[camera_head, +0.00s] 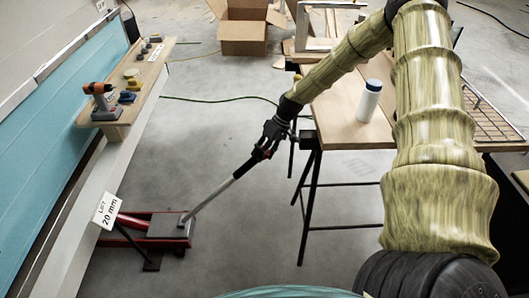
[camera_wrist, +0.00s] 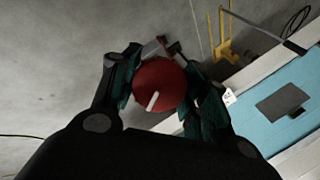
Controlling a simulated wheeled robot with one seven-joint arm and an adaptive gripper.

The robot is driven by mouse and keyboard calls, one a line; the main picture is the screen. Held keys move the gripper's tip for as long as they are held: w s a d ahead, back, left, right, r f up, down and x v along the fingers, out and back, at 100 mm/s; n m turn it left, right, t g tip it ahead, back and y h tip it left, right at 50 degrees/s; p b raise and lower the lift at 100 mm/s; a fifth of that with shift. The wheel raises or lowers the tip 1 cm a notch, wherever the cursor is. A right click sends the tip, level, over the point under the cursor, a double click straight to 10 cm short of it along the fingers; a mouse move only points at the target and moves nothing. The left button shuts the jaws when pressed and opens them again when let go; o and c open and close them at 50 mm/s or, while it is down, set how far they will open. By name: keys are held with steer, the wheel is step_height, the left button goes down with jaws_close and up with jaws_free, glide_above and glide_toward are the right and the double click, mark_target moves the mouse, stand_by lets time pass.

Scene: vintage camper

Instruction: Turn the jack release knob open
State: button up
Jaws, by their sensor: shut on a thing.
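The jack release knob (camera_wrist: 162,80) is round and red with a white line on its face, which points to the lower left in the wrist view. My gripper (camera_wrist: 166,88) has a dark finger on each side of the knob and is shut on it. In the head view my gripper (camera_head: 262,152) is at the upper end of the grey jack handle (camera_head: 211,200), which slopes up from the red floor jack (camera_head: 165,228). The knob is mostly hidden by the fingers there.
A white sign (camera_head: 107,210) reading "LIFT 20 mm" stands by the jack. A wooden shelf (camera_head: 122,112) with a drill (camera_head: 103,101) and small items runs along the left. A workbench (camera_head: 335,115) with a white bottle (camera_head: 369,101) is right of my gripper. The floor between is mostly clear.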

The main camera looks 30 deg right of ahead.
steer(key=o, duration=1)
steer(key=shift+f, duration=0.1)
steer(key=shift+v, duration=6.1)
